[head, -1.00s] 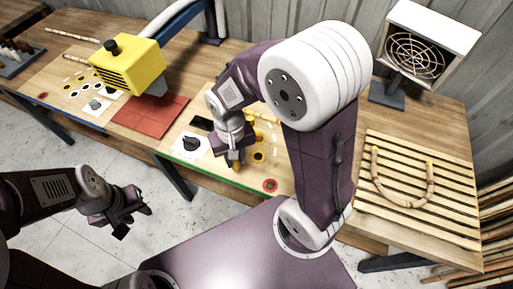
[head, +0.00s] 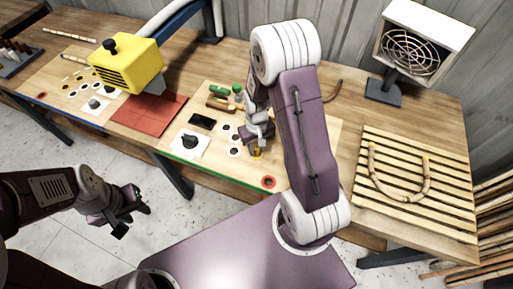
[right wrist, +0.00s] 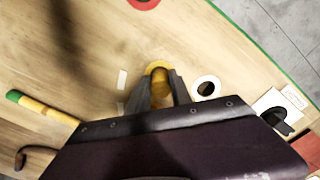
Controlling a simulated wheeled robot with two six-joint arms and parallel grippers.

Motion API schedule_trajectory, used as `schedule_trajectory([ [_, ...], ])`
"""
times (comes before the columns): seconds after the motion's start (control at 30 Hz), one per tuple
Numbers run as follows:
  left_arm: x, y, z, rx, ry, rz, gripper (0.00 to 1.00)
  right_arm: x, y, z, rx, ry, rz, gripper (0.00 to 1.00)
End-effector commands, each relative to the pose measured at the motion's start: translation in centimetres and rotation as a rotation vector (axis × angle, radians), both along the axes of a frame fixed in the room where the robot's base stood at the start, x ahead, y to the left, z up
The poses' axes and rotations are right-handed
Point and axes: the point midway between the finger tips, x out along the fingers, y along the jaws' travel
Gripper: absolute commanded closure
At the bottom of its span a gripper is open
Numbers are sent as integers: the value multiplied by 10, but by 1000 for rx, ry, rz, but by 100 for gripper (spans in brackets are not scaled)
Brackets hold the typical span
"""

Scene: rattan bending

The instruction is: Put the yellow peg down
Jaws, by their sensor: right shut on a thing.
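My right gripper (head: 256,146) is over the right-hand wooden board, fingers pointing down. It is shut on the yellow peg (head: 257,153), which shows low between the fingers. In the right wrist view the fingers (right wrist: 160,90) flank the yellow peg (right wrist: 159,94). A yellow ring mark (right wrist: 157,67) shows at the peg's far side, partly covered by it. I cannot tell whether the peg's lower end touches the board or sits in a hole. My left gripper (head: 128,213) is open and empty, in front of the bench over the floor.
White ring marks (head: 235,152) lie just left of my right gripper, and a red ring (head: 268,181) is near the front edge. A black knob (head: 190,141), green-ended tools (head: 219,104) and a red mat (head: 150,115) are further left. A slatted rack (head: 448,211) holds bent rattan (head: 427,178).

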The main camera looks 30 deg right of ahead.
Motion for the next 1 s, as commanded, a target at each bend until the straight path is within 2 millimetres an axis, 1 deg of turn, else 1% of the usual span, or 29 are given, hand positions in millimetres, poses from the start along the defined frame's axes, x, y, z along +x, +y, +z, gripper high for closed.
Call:
schedule_trajectory([
  [0.07, 0, 0, 0, 0, 0, 0, 64, 0, 0, -4, 0, -1, 0, 100],
  [0.2, 0, 0, 0, 0, 0, 0, 64, 1, 0, -4, 0, -4, 0, 100],
  [0.23, 0, 0, 0, 0, 0, 0, 64, 1, 0, -4, 0, -4, 0, 72],
  [0.27, 0, 0, 0, 0, 0, 0, 64, 1, 0, -4, 0, -4, 0, 63],
  [0.3, 0, 0, 0, 0, 0, 0, 64, 1, 0, -4, 0, -4, 0, 53],
  [0.57, 0, 0, 0, 0, 0, 0, 64, 1, 0, -4, 0, -2, 0, 53],
  [0.67, 0, 0, 1, 0, 0, 0, 64, 1, 0, 2, 0, -4, 0, 53],
  [0.77, 0, 0, 2, 0, 0, 0, 64, 2, 0, 20, -1, -9, 0, 53],
  [0.9, 0, 0, 4, 0, 0, 0, 64, 2, 0, 57, -1, -10, 0, 53],
  [1.0, 0, 0, 5, 0, 0, 0, 64, 2, 0, 82, -1, -9, 0, 53],
])
